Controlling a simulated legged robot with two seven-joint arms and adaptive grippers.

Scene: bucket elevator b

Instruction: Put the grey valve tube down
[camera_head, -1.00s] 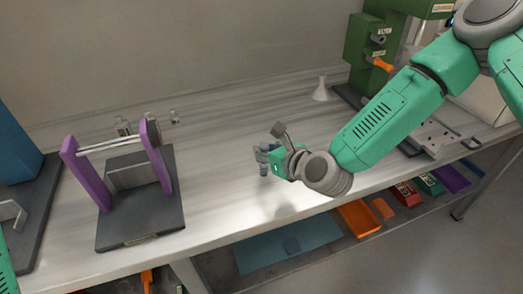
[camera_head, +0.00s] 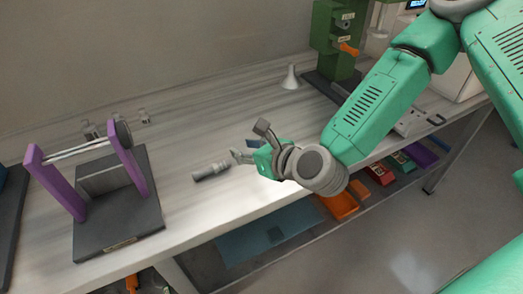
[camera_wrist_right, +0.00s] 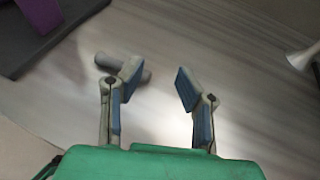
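The grey valve tube (camera_head: 211,171) lies on its side on the light worktop, right of the purple-sided stand. My right gripper (camera_head: 250,143) is open and empty just to the right of the tube, apart from it in the head view. In the right wrist view the tube (camera_wrist_right: 108,60) lies beyond the left finger of the open gripper (camera_wrist_right: 160,85), which hides part of it. My left gripper is not in view.
The purple-sided stand (camera_head: 121,235) on a dark base is at left. A white funnel-shaped piece (camera_head: 290,78) and a green machine (camera_head: 327,40) stand at the back. The worktop's front edge is close to my right gripper, with coloured bins below. Bare worktop lies behind the tube.

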